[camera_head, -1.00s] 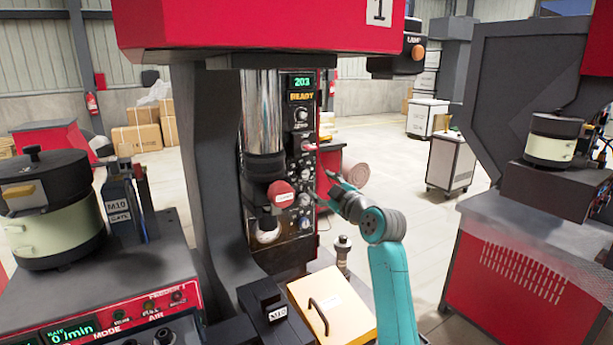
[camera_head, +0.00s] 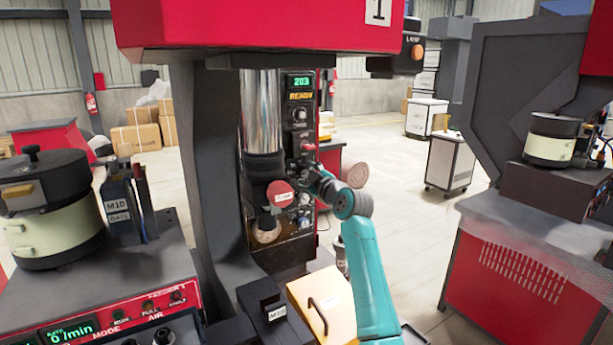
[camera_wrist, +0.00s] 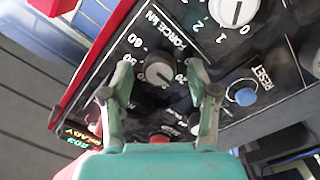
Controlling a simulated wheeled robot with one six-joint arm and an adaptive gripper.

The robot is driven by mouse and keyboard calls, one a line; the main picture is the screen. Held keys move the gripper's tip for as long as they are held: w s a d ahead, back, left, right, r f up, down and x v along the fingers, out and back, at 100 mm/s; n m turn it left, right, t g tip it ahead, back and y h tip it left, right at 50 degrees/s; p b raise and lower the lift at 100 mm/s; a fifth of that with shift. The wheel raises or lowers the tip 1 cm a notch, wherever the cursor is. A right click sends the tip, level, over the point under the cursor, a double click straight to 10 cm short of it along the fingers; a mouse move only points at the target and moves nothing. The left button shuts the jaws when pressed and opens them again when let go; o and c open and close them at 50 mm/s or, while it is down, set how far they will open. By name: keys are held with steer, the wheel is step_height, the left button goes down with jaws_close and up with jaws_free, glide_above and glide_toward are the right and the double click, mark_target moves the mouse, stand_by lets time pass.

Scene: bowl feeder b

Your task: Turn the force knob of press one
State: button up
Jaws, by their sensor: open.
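The force knob (camera_wrist: 160,73), dark grey and round, sits in a printed kN scale on the black control panel in the wrist view. My gripper (camera_wrist: 159,80) is open, with one finger on each side of the knob in that view. Nothing is held, and I cannot tell whether either finger touches the knob. In the head view my gripper (camera_head: 318,183) is at the panel of press one, below the red button (camera_head: 308,145). The force knob cannot be made out clearly there. The display (camera_head: 301,82) reads 203, with READY below it.
A white dial (camera_wrist: 232,10) and a blue RESET button (camera_wrist: 243,95) lie close to the right finger in the wrist view. A yellow box (camera_head: 325,303) stands below.

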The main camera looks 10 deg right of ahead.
jaws_close()
steer(key=shift+m, duration=0.3)
steer(key=m, duration=0.3)
steer(key=shift+m, duration=0.4)
steer(key=m, duration=0.8)
steer(key=shift+d+m+g, duration=0.1)
steer(key=shift+m+g, duration=0.3)
steer(key=m, duration=0.4)
